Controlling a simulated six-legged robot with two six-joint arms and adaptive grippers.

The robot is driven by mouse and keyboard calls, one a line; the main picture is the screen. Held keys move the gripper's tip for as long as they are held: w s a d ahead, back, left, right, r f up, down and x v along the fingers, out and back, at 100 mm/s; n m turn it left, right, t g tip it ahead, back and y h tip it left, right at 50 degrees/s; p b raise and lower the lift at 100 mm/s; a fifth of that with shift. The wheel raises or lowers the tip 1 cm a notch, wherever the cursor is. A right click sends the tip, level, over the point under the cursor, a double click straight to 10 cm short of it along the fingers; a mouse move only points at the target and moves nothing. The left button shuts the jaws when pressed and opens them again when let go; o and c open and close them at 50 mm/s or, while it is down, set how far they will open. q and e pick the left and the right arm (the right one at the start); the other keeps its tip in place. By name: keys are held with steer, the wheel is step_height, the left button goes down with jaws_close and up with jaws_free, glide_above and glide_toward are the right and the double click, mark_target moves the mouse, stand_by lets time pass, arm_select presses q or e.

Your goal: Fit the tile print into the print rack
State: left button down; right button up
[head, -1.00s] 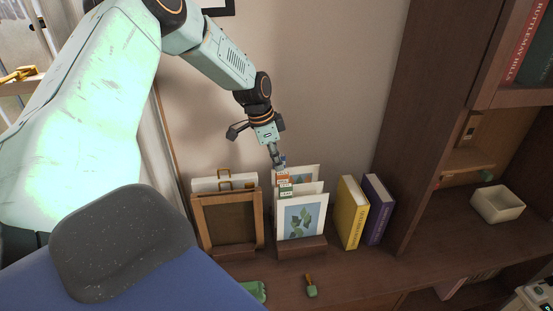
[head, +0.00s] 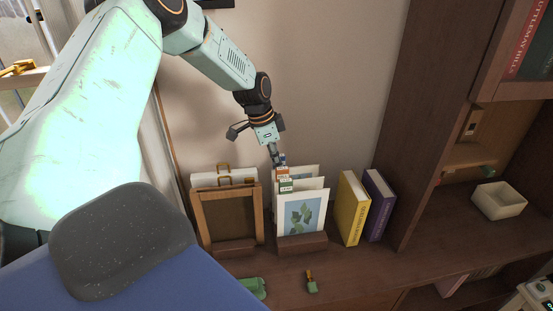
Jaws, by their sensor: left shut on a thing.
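The print rack (head: 302,243) is a brown wooden stand on the shelf top, with several upright prints in it. The front print (head: 304,216) shows green leaves on blue and has a green tab. Behind it are white-edged prints, one with an orange tab (head: 282,172). My left gripper (head: 279,160) reaches down at the rack's back left and is shut on a print's top edge, where a small blue bit shows. I take this as the tile print; its face is hidden behind the other prints, so its seating cannot be seen. My right gripper is not in view.
Yellow (head: 352,209) and purple (head: 379,205) books stand close on the right. A small green-ended tool (head: 311,282) and a green object (head: 253,287) lie in front.

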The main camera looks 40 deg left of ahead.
arm_select(q)
steer(key=shift+f, duration=0.25)
steer(key=c, duration=1.3)
jaws_free()
steer(key=shift+o, duration=0.2)
steer(key=shift+r, duration=0.1)
steer(key=shift+p+v, duration=1.9)
steer(key=shift+p, duration=0.25)
steer(key=shift+p+v, duration=0.4)
steer(key=shift+v, duration=0.6)
